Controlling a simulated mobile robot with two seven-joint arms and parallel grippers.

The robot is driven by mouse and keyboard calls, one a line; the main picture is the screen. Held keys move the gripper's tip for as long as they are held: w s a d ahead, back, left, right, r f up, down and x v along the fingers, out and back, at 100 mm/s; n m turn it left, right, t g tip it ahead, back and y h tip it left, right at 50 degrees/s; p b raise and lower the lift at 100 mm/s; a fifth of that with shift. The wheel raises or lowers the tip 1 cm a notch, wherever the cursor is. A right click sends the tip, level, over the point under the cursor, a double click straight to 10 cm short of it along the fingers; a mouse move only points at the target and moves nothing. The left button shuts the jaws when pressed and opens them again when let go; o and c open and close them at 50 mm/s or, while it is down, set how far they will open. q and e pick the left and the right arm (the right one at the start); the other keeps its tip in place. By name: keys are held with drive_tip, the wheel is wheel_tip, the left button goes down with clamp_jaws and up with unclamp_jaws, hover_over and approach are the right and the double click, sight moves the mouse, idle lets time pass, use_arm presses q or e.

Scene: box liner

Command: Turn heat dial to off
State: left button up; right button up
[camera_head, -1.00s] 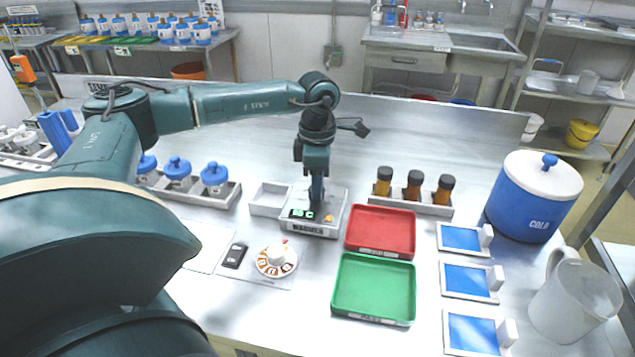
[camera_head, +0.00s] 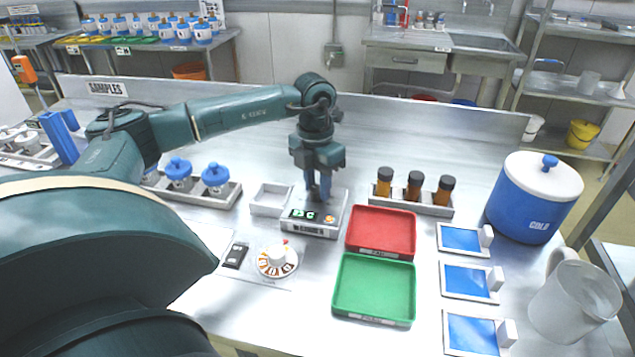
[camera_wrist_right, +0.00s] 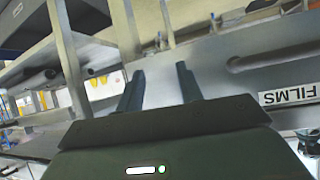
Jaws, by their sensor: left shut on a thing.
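The heat dial (camera_head: 277,256) is a white knob on a round orange-and-white marked disc, on a pale plate near the front of the bench. A small red mark shows at its far edge. My left gripper (camera_head: 319,198) points down over the flat top of a grey device (camera_head: 312,220) with a lit green display and an orange spot. It is behind and right of the dial, apart from it. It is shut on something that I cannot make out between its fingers. My right gripper (camera_wrist_right: 159,85) is open and empty in the right wrist view.
A black switch (camera_head: 236,256) sits left of the dial. A red tray (camera_head: 381,232) and a green tray (camera_head: 373,289) lie to the right. An empty grey tray (camera_head: 270,199) and blue-lidded jars (camera_head: 215,177) stand behind. Bare bench shows in front of the dial.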

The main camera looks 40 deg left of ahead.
sight(315, 186)
use_arm(q)
drive_tip(key=shift+n, duration=0.6)
drive_tip(key=shift+r, duration=0.1)
drive_tip(key=o, duration=1)
drive_tip(key=r, duration=1.3)
drive_tip(key=shift+a+b, duration=0.3)
drive_tip(key=shift+b, duration=0.05)
